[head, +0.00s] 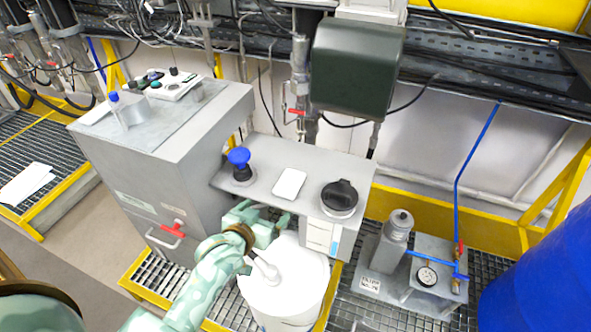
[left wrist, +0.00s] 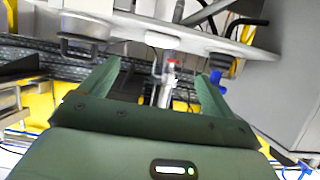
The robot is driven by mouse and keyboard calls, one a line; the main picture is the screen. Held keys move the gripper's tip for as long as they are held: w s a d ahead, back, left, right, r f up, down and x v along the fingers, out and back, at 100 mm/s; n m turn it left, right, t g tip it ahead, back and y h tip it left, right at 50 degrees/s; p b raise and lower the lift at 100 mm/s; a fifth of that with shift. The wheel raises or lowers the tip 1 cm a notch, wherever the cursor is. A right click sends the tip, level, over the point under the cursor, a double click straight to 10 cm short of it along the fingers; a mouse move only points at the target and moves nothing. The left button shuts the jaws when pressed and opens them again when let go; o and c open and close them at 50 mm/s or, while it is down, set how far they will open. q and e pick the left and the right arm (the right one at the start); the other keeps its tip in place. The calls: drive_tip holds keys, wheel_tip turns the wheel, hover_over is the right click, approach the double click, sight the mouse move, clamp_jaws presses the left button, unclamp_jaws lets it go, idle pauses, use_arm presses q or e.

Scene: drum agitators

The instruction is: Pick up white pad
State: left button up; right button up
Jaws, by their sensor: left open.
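The white pad (head: 289,184) is a small, flat rectangle lying on the grey shelf (head: 262,180), between a blue-topped knob and a black-lidded round container. My left gripper (head: 264,211) is just in front of and below the shelf's front edge, apart from the pad. In the left wrist view its two green fingers (left wrist: 155,82) are spread, with nothing held between them. My right gripper is not in view.
The blue knob (head: 239,158) and black-lidded container (head: 340,197) flank the pad closely. A grey cabinet (head: 160,135) stands left of the shelf. A white container (head: 284,285) stands below it, close to my left arm. A dark green box (head: 356,68) hangs above and behind.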

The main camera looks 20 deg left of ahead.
use_arm(q)
drive_tip(key=w, duration=0.3)
drive_tip(key=b, duration=0.3)
approach(288, 183)
drive_tip(key=x, duration=0.3)
drive_tip(key=shift+d+f, duration=0.15)
drive_tip(key=shift+w+f+b, duration=0.15)
drive_tip(key=shift+w+b, duration=0.2)
drive_tip(key=shift+w, duration=0.15)
drive_tip(key=b+x, duration=0.2)
drive_tip(key=x, duration=0.3)
drive_tip(key=shift+s, duration=0.1)
drive_tip(key=shift+w, duration=0.2)
drive_tip(key=shift+s, duration=0.1)
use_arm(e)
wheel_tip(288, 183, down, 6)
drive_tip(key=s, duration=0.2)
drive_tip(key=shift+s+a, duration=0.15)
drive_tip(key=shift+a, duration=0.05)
use_arm(q)
drive_tip(key=c, duration=1.1)
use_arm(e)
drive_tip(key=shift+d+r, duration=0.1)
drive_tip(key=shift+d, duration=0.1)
